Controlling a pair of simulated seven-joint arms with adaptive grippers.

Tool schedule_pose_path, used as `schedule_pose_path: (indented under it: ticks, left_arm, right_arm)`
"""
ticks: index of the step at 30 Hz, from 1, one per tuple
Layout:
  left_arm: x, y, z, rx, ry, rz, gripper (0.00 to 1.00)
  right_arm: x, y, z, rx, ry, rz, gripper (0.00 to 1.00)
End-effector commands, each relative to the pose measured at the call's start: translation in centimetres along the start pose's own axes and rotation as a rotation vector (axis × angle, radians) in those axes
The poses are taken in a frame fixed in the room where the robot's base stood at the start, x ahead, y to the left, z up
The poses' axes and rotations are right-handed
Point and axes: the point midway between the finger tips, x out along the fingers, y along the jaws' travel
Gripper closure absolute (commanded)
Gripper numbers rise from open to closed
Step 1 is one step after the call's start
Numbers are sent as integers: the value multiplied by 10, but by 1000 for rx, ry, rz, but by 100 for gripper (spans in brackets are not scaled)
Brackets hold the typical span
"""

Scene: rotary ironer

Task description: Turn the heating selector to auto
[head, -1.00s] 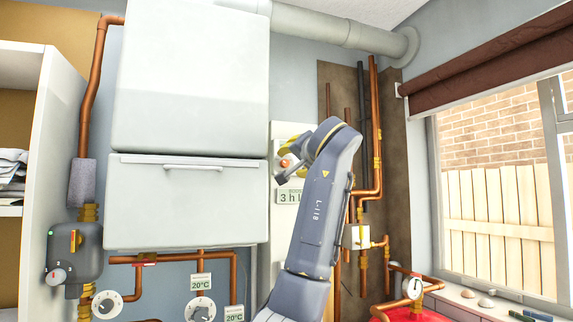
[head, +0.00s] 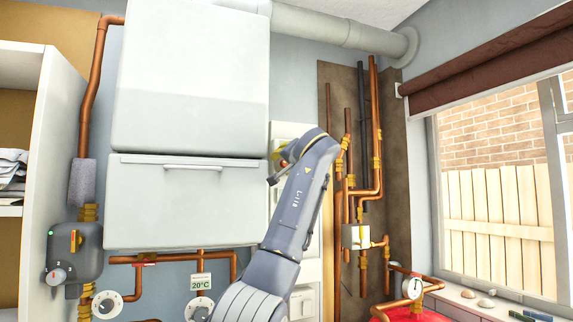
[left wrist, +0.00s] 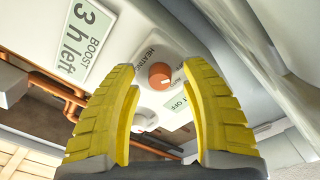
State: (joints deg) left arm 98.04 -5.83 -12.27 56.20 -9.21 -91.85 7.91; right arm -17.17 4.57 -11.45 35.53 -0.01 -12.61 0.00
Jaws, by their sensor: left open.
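The heating selector is a round orange-red knob (left wrist: 160,75) on a white panel, under lettering that starts "HEATI". A small display (left wrist: 178,104) beside it reads "OFF". My left gripper (left wrist: 160,68) is open, its two yellow fingers on either side of the knob in the left wrist view. I see gaps between fingers and knob, and cannot tell how far the tips are from the panel. In the head view my left arm covers most of the white panel (head: 289,131). The knob's pointer direction is too unclear to tell. My right gripper is not in view.
A "BOOST 3 h left" display (left wrist: 83,38) and a white knob (left wrist: 150,121) share the panel. A white boiler casing (head: 185,205) stands close on the left. Copper pipes (head: 374,130) run on the right. A red vessel with a gauge (head: 412,288) is at lower right.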

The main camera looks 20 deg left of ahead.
Motion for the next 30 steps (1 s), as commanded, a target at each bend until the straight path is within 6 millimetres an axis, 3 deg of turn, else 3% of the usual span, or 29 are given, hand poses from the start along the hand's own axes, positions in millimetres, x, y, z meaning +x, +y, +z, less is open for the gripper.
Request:
schedule_pose_path:
  ticks: [3, 15, 30]
  left_arm:
    - [0, 0, 0, 0, 0, 0, 55]
    - [0, 0, 0, 0, 0, 0, 100]
    - [-1, 0, -1, 72, -1, 3, 100]
  right_arm:
    - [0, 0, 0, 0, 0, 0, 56]
    - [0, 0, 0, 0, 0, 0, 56]
    - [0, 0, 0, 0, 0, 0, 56]
